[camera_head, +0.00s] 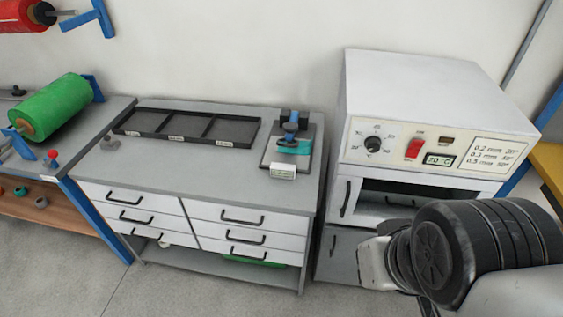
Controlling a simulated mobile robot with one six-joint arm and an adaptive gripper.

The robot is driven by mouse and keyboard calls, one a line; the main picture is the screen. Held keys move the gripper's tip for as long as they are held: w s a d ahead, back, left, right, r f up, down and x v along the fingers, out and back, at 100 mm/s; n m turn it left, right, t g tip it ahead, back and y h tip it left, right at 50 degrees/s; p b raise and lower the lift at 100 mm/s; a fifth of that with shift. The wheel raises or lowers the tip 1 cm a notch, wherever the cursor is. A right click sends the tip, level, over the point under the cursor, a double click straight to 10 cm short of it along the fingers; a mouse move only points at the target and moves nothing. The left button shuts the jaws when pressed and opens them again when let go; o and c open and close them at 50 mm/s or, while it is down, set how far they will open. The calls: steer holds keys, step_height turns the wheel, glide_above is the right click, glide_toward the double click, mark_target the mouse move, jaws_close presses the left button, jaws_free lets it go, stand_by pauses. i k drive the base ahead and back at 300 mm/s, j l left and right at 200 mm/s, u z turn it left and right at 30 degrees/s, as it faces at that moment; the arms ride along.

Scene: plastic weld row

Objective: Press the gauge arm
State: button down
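The gauge (273,154) stands at the right end of the grey workbench top. It has a flat grey plate, a dark upright at the back and a small white display (283,170) at the front. A blue gauge arm (291,127) reaches forward from the upright. A teal piece lies on the plate below the arm; I cannot tell whether they touch. My own arm fills the lower right, well apart from the gauge. My gripper's fingers are not visible.
A black divided tray (187,137) lies left of the gauge on the bench top (200,185). A white oven-like machine (425,125) with a dial, a red switch and a display reading about 20 °C stands at the right. A green roll (55,108) is at the left. The bench front is clear.

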mark_target(290, 128)
steer(key=i+l+u, duration=0.15)
steer(key=i+l, duration=0.15)
steer(key=i, duration=0.3)
steer(key=i+l+u, duration=0.15)
steer(key=i+l, duration=0.25)
steer(key=i, duration=0.15)
